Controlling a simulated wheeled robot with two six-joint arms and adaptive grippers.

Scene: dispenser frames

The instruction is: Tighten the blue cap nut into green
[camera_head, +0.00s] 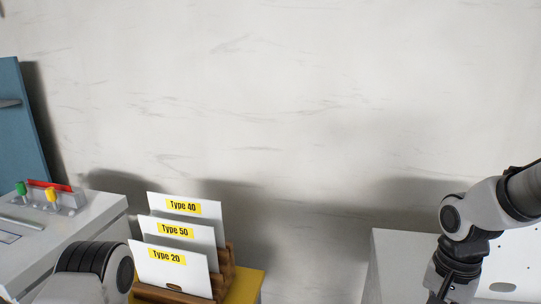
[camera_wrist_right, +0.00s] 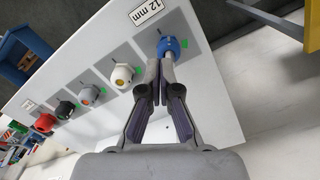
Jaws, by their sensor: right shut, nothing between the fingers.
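The blue cap nut (camera_wrist_right: 172,47) sits on a white panel in the right wrist view, under a "12 mm" label. In the head view my right gripper (camera_head: 446,287) points down at the lower right, partly cut off. My left arm shows at the lower left, but its gripper is out of view.
A grey-white nut (camera_wrist_right: 122,76), an orange-centred nut (camera_wrist_right: 91,95), a black nut (camera_wrist_right: 65,110) and a red nut (camera_wrist_right: 44,123) line the white panel (camera_wrist_right: 80,60). In the head view, a wooden rack (camera_head: 226,270) holds labelled cards (camera_head: 172,270). A white console (camera_head: 85,222) stands left.

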